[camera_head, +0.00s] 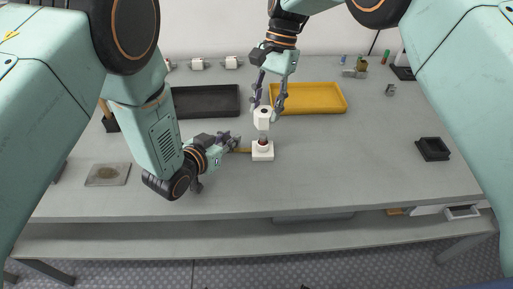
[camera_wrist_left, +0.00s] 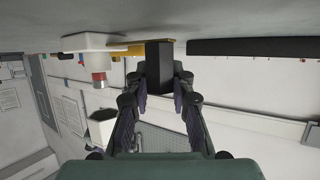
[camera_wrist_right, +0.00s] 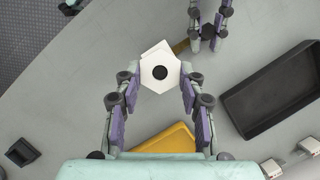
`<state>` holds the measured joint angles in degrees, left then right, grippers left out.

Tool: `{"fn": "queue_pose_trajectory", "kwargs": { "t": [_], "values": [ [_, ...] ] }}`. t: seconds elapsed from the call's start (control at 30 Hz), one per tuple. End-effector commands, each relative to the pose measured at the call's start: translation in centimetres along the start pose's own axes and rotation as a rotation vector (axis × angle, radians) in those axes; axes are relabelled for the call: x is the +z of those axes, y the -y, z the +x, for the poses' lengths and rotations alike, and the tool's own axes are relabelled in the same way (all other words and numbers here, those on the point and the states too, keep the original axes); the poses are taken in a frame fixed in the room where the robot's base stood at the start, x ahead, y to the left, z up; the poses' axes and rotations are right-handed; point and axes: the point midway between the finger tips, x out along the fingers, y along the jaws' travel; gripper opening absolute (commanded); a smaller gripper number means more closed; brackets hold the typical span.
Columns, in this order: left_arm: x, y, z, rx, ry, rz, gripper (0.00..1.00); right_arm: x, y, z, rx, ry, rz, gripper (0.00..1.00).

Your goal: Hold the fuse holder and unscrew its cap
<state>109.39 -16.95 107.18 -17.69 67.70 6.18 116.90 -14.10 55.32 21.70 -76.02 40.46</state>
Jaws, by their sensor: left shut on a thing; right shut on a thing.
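The fuse holder has a white square base (camera_head: 262,153) on the table and a short dark-red post (camera_head: 263,139) standing on it. The base also shows upside down in the left wrist view (camera_wrist_left: 88,42). A tan bar (camera_wrist_left: 128,50) leads from the base to a black block (camera_wrist_left: 160,66). My left gripper (camera_head: 234,143) is shut on this block, left of the base. My right gripper (camera_head: 268,108) points down and is shut on the white cap (camera_head: 262,119), right above the post. In the right wrist view the cap (camera_wrist_right: 160,80) is hexagonal with a dark round centre.
A black tray (camera_head: 205,101) and a yellow tray (camera_head: 322,98) lie behind. A small black box (camera_head: 432,149) is at the right and a flat grey plate (camera_head: 107,174) at the left. Small white devices (camera_head: 197,64) line the back. The table front is mostly clear.

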Motion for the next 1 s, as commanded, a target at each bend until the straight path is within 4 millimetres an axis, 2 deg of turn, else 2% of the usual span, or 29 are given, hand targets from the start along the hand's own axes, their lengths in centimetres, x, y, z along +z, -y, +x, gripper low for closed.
{"fn": "queue_pose_trajectory", "kwargs": {
  "t": [1.0],
  "values": [
    [0.0,0.0,0.0,0.000,0.000,0.000,0.00,-1.7,-3.7,-3.4,-0.002,0.001,0.000,0.09]
  ]
}}
